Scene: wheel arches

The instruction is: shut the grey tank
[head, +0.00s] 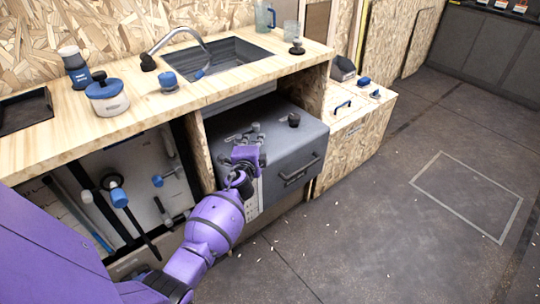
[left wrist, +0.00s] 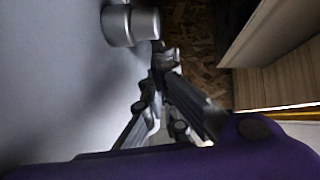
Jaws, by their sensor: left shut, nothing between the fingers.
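The grey tank (head: 285,150) is a box under the wooden counter, with a dark handle on its front and a dark round cap (head: 294,120) on top. My left gripper (head: 252,134) is over the left part of the tank's top, shut and empty. The left wrist view shows its fingers (left wrist: 163,60) together beside a grey metal cylindrical fitting (left wrist: 130,24) on the grey surface (left wrist: 60,80). I cannot tell whether they touch the fitting. My gripper and arm hide part of the tank's left side. My right gripper is out of view.
The counter (head: 150,100) overhangs the tank. A sink (head: 215,60) and tap (head: 175,45) are above it. A low wooden cabinet (head: 350,130) stands to the right. An open bay with pipes and blue-handled valves (head: 118,196) lies left. The floor (head: 390,210) at right is clear.

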